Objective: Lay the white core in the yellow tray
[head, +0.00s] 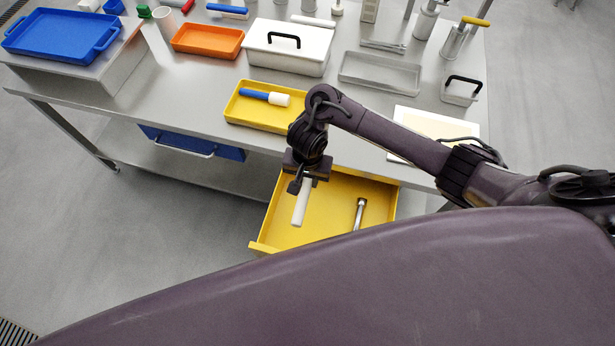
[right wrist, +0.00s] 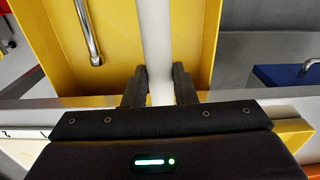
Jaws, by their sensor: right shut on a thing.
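The white core (head: 301,205) is a plain white rod. My right gripper (head: 304,181) is shut on it near its upper end, and it hangs down over the open yellow drawer (head: 284,226). In the right wrist view the core (right wrist: 156,45) stands between the two fingers (right wrist: 160,88). The yellow tray (head: 237,113) is on the table's near edge, to the upper left of my right gripper. A blue piece with a white end (head: 268,97) lies in the tray. My left gripper is not in view.
A metal tool (head: 360,214) lies in the open drawer. Behind the yellow tray stand an orange tray (head: 208,41) and a white box with a black handle (head: 287,48). A grey tray (head: 380,74) is to their right. A white board (head: 434,125) lies behind my right arm.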

